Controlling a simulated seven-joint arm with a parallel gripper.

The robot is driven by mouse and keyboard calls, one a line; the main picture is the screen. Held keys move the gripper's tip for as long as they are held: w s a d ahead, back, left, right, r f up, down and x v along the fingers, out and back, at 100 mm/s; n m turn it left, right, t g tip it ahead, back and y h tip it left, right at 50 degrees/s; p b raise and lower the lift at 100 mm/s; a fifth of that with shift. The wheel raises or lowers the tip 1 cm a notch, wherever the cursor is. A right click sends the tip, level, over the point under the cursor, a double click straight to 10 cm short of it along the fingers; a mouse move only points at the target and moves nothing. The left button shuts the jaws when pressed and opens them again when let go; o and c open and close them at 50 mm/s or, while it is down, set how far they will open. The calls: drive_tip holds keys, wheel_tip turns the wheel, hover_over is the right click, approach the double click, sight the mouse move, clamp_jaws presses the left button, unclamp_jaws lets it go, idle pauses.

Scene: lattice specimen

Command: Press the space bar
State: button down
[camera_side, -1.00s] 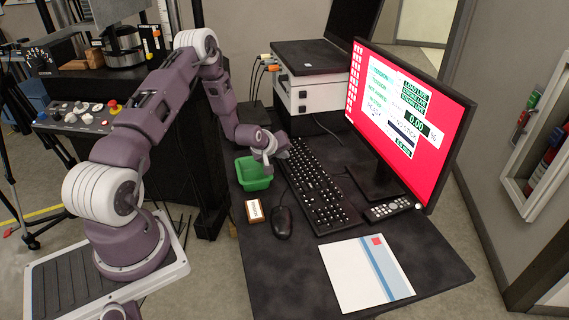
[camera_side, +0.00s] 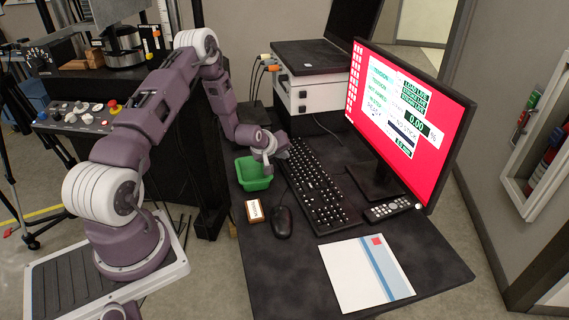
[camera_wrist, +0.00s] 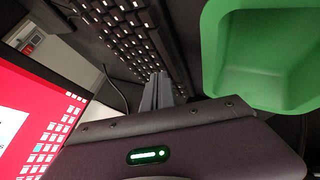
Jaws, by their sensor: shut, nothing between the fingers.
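The black keyboard (camera_side: 318,190) with white-marked keys lies lengthwise on the dark desk. It also shows in the wrist view (camera_wrist: 122,32), running down behind my fingers. I cannot pick out the space bar clearly in either view. My gripper (camera_side: 270,170) is at the near-left long edge of the keyboard, toward its far end, between it and the green bin. In the wrist view my gripper's fingers (camera_wrist: 160,78) are together and empty, pointing toward the keyboard's edge. Whether the fingertips touch a key cannot be told.
The green bin (camera_side: 240,177) is close to my gripper, also in the wrist view (camera_wrist: 212,50). A small box (camera_side: 255,211) and a mouse (camera_side: 282,223) lie nearer the front. The monitor (camera_side: 440,135), remote (camera_side: 388,210) and a white booklet (camera_side: 350,280) are to the right.

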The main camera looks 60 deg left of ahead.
idle(0.7)
drive_tip(key=shift+f, duration=0.45)
drive_tip(key=shift+f, duration=0.35)
idle(0.4)
drive_tip(key=shift+r, duration=0.8)
wheel_tip(320, 180, up, 5)
idle(0.5)
